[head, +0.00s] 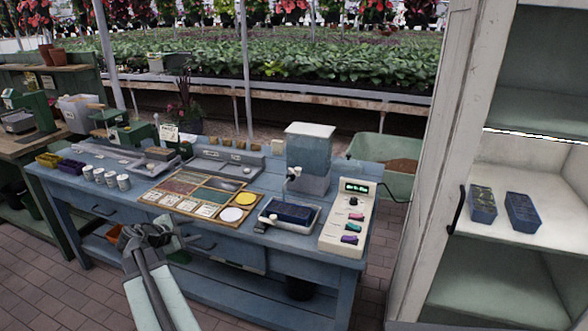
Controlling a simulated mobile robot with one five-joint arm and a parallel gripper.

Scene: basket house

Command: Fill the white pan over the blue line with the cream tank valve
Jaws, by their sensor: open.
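A tank (308,158) with a pale lid and a blue-grey see-through body stands at the back right of the blue bench. Its small cream valve (293,173) sticks out on the front left side. The blue line and any water in the pan are too small to make out. My gripper (148,234) is open and empty, in front of the bench's left part, well left of the pan and valve.
A cream control box (346,222) with a lit display and coloured knobs stands right of the pan. A sectioned board (163,199) and several small pots (111,179) lie left of it. An open cabinet (462,150) with blue trays stands at the right.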

